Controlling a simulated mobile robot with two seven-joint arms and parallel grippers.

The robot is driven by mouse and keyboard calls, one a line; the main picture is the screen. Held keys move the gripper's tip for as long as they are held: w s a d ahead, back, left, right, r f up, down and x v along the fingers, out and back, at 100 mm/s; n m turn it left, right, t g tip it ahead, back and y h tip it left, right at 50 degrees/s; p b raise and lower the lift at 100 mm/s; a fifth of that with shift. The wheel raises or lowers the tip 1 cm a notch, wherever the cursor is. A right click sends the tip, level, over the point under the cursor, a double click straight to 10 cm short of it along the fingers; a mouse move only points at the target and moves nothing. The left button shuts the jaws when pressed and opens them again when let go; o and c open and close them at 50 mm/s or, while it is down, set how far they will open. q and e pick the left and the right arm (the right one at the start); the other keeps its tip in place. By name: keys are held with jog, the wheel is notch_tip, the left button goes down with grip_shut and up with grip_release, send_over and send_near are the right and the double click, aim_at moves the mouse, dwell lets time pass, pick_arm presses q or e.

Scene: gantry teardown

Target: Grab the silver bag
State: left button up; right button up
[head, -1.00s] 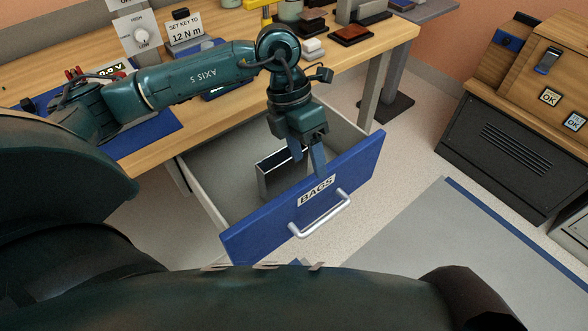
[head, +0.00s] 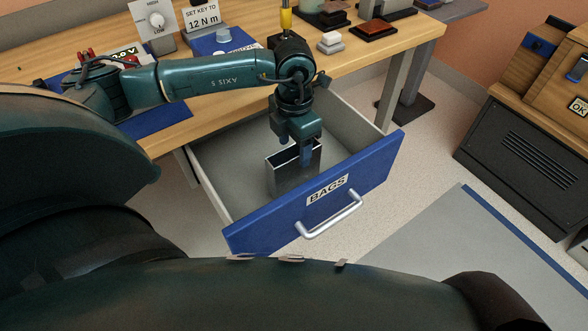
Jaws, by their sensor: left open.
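The silver bag (head: 287,181) stands upright in the open drawer, its top open and dark inside. The drawer has a blue front (head: 270,223) with a "BAGS" label and a silver handle. My left gripper (head: 306,158) points down at the right part of the bag, with its fingers at the height of the bag's upper edge. The gripper is open. One blue finger shows clearly and the other is mostly hidden. I cannot tell whether the fingers touch the bag. My right gripper is out of view.
The wooden bench (head: 372,52) is above the drawer, with a dial panel (head: 154,20), a torque sign (head: 203,19) and small blocks (head: 330,43) on it. A dark cabinet (head: 520,165) stands at the right. Drawer floor left of the bag is clear.

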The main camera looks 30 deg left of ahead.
pick_arm(q)
notch_tip(320, 180, down, 5)
jog(key=shift+r, duration=0.2)
jog(key=c, duration=1.1)
